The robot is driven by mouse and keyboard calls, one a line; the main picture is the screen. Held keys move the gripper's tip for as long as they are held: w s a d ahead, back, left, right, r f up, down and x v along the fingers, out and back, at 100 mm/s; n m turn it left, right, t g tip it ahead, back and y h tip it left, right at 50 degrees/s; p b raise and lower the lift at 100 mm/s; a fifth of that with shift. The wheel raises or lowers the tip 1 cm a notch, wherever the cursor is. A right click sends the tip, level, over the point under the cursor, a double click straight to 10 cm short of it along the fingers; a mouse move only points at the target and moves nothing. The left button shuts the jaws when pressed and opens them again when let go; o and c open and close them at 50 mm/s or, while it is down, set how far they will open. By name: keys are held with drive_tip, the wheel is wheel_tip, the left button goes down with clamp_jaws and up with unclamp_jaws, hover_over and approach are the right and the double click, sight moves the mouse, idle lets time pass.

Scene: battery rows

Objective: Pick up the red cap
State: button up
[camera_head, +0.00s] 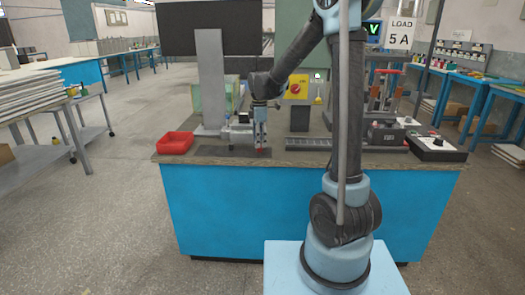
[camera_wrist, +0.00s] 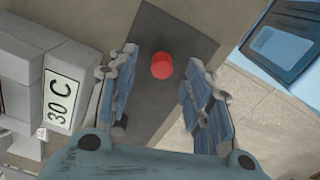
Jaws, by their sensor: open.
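The red cap (camera_wrist: 162,65) is a small red round piece standing on a dark grey mat (camera_wrist: 183,36) in the wrist view. In the head view the red cap (camera_head: 260,150) is a small red spot just under my fingertips. My gripper (camera_wrist: 160,90) is open, with one finger on each side of the cap in the wrist view. I cannot tell the height left between the fingertips and the mat. In the head view my gripper (camera_head: 261,142) points straight down over the front of the bench.
The workbench (camera_head: 300,158) has a blue front. A red bin (camera_head: 175,143) stands at its left end. Grey blocks with a "30 C" label (camera_wrist: 63,100) stand left of my gripper. The bench edge is close by.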

drive_tip(key=shift+s+f, duration=0.1)
drive_tip(key=shift+f, duration=1.45)
drive_tip(key=c, duration=0.8)
drive_tip(key=shift+c, duration=0.2)
drive_tip(key=shift+r, duration=0.15)
wheel_tip(320, 180, up, 10)
